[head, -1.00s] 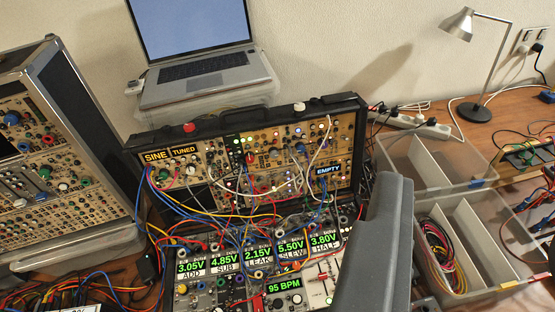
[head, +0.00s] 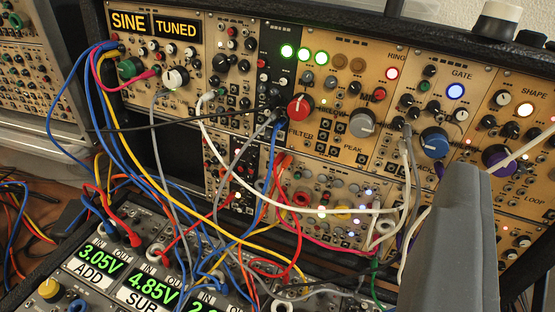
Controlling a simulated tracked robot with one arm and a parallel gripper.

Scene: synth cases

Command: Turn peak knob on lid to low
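The lid of the synth case (head: 230,30) stands tilted up, its gold panels full of knobs and patch cables. A "PEAK" label shows on the filter panel, and a large grey-white knob (head: 362,123) sits just above it. Its pointer is too small to read surely. A red knob (head: 300,107) is to its left, above the "FILTER" label. My gripper (head: 455,215) shows as a plain grey block at lower right, in front of the lid's lower right part. It appears apart from the grey-white knob. Its fingertips cannot be made out, so its opening is unclear.
Blue, white, yellow and red patch cables (head: 300,207) hang across the lid's left and lower middle. A blue knob (head: 434,142) and a purple knob (head: 497,160) sit right of the grey-white knob. The lower case (head: 150,285) has green displays. Another case (head: 45,85) stands left.

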